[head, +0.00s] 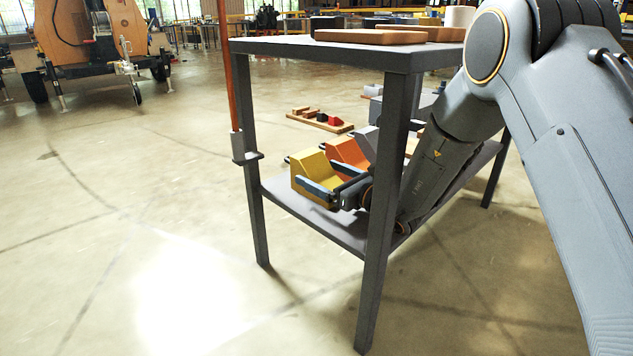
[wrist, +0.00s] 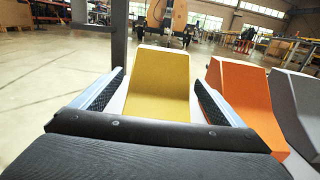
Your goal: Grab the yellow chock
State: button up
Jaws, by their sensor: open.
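The yellow chock (head: 313,176) stands on the lower shelf of a dark grey table (head: 384,218), at its near left end. In the wrist view the yellow chock (wrist: 160,88) fills the space ahead and between my two fingers. My gripper (head: 335,188) is open, with one blue finger in front of the chock's near side and the other beyond it. In the wrist view my gripper (wrist: 160,92) has a finger on each side of the chock. I cannot tell whether the fingers touch it. The chock's lower part is partly hidden by my gripper.
An orange chock (head: 347,152) stands close beside the yellow one; the wrist view shows it right of my right finger (wrist: 245,100). A grey chock (wrist: 297,105) is further right. The table leg (head: 386,190) stands in front of my wrist. The table top (head: 330,50) lies above.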

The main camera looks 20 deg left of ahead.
jog(key=c, duration=1.7)
jog(key=shift+c, duration=0.2)
jog(key=shift+r, duration=0.2)
